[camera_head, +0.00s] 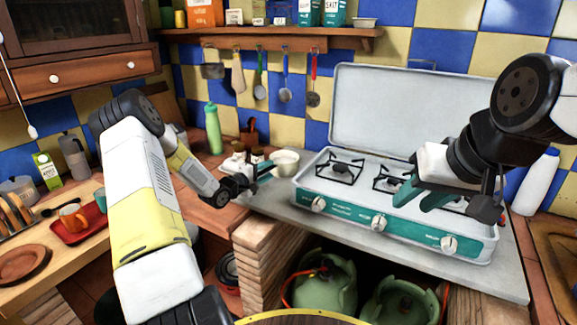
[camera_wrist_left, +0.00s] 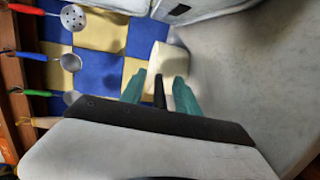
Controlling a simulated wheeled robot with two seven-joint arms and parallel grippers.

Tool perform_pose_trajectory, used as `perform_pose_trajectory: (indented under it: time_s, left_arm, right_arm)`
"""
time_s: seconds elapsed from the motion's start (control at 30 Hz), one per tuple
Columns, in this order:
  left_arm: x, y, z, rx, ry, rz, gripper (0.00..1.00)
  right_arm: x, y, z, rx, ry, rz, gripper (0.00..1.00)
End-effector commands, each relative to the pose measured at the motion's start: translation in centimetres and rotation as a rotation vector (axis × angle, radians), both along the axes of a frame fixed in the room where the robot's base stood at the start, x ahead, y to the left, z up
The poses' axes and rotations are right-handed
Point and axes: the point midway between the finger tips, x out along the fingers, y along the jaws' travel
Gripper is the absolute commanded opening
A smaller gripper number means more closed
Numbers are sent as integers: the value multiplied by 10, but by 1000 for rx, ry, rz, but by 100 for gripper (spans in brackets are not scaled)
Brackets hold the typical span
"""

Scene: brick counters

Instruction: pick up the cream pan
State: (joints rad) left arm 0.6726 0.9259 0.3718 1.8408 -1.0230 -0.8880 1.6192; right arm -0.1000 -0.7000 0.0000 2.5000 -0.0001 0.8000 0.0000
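The cream pan (camera_head: 286,162) stands on the grey counter just left of the stove, against the tiled wall. In the left wrist view the pan (camera_wrist_left: 168,62) lies just beyond my fingertips. My left gripper (camera_head: 263,172) is beside the pan on its left. In the left wrist view its teal fingers (camera_wrist_left: 160,88) are apart, with a dark bar, apparently the pan's handle, between them. I cannot see the fingers pressing on it. My right gripper (camera_head: 421,194) is above the stove's front right part, fingers apart and empty.
The stove (camera_head: 378,222) with its raised lid (camera_head: 380,110) stands right of the pan. Utensils (camera_head: 285,90) hang on the wall above. A green bottle (camera_head: 213,130) stands behind my left arm. A white bottle (camera_head: 537,185) is at the right.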

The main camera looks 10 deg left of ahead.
Motion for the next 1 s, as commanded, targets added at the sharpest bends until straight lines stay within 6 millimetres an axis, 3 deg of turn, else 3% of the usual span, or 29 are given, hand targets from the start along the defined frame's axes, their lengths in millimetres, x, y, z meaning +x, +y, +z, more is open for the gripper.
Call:
perform_pose_trajectory:
  time_s: [0.33,0.5,0.53,1.0]
  left_arm:
    - [8,-4,-1,1,1,1,36]
    - [8,-4,-1,0,0,1,3]
    - [8,-4,-1,1,1,1,0]
    - [8,-4,-2,1,1,1,0]
  right_arm:
    - [0,0,0,0,0,0,36]
    - [0,0,0,0,0,0,36]
    - [0,0,0,0,0,0,36]
    - [0,0,0,0,0,0,36]
